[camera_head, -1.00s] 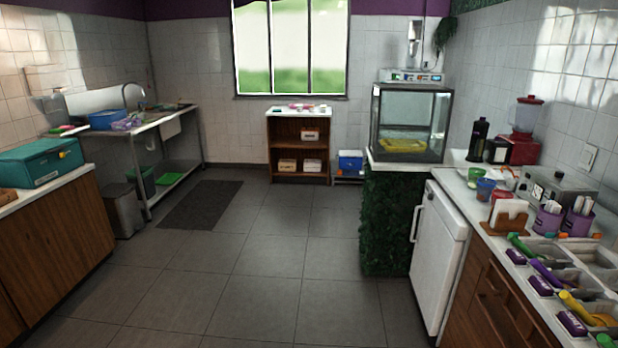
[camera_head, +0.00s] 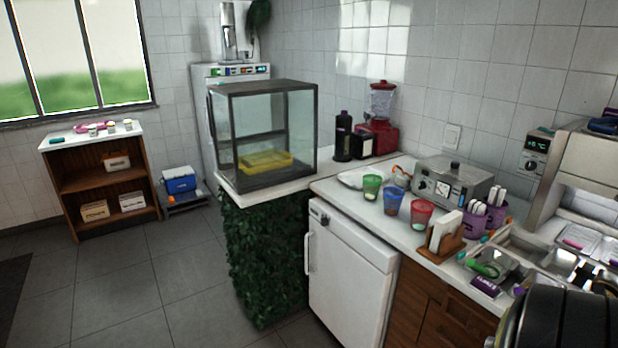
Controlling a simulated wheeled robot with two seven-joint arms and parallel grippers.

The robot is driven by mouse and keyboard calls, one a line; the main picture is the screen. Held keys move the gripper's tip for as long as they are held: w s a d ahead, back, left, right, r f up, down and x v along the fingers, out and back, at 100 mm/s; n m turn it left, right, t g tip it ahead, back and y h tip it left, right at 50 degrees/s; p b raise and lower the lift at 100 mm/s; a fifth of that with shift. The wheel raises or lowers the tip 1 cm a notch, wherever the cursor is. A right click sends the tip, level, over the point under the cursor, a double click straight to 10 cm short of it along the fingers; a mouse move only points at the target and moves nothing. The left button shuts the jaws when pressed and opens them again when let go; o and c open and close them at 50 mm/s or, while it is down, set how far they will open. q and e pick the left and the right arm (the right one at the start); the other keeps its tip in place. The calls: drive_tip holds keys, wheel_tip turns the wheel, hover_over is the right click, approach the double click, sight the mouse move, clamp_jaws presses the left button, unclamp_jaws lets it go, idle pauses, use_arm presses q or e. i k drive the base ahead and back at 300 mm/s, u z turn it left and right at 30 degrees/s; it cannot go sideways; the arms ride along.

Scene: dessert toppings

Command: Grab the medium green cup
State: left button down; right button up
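A green cup (camera_head: 372,187) stands upright on the white counter at the right, at the left end of a row of cups. A blue cup (camera_head: 393,200) and a red cup (camera_head: 421,214) stand to its right, close by. No other green cup of this kind is clear in view, so I cannot compare sizes. A dark rounded part at the bottom right corner seems to be my own arm. Neither gripper is in view.
The counter (camera_head: 335,190) holds a white plate, a metal appliance (camera_head: 452,184), a napkin holder (camera_head: 447,237) and topping trays. A glass case (camera_head: 265,135) stands left of it. A white fridge (camera_head: 345,280) is below the counter. Grey floor (camera_head: 130,290) is open at the left.

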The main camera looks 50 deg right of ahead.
sight(372, 183)
drive_tip(key=z, duration=0.35)
drive_tip(key=i, duration=1.85)
drive_tip(key=z, duration=2.05)
drive_tip(key=i, duration=1)
drive_tip(key=z, duration=0.85)
